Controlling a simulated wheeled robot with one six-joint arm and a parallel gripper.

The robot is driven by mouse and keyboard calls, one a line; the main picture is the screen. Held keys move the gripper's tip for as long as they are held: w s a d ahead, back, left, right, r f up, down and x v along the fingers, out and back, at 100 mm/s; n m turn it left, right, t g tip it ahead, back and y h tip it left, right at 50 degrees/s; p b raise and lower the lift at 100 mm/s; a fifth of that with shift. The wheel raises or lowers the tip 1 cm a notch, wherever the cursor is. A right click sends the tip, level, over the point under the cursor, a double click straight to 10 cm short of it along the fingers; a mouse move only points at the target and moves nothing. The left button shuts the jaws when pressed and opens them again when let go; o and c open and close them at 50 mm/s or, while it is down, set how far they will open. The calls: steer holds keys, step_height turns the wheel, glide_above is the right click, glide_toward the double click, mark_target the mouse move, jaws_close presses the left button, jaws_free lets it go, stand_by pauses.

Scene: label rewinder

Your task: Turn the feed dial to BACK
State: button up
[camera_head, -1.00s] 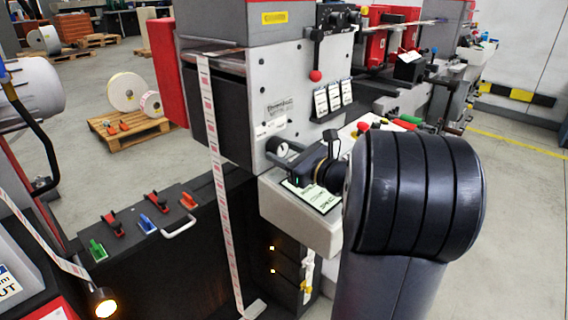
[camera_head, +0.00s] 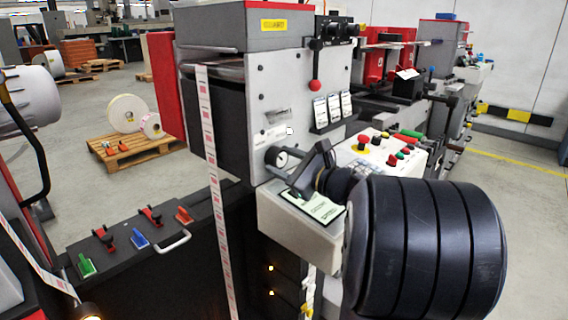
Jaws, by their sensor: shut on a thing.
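A white and green placard (camera_head: 322,206) lies on the sloping ledge just below my gripper.
My large black arm joint fills the lower right. A control panel (camera_head: 385,150) with several coloured buttons is right of my gripper. A red-knobbed lever (camera_head: 315,84) and small cards (camera_head: 333,108) are above. A label strip (camera_head: 213,170) hangs at left.

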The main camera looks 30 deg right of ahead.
steer(key=o, duration=1)
steer(key=shift+s, duration=0.1)
steer(key=v, duration=1)
steer(key=shift+s+d+p, duration=0.15)
steer(key=shift+s+p, duration=0.15)
steer(key=shift+p, duration=0.05)
steer(key=shift+w, duration=0.1)
steer(key=x, duration=1)
steer(key=shift+w+a+b, duration=0.2)
steer(key=shift+w+b, duration=0.1)
steer(key=shift+w, duration=0.05)
steer(key=shift+s+d, duration=0.1)
steer(key=shift+s, duration=0.05)
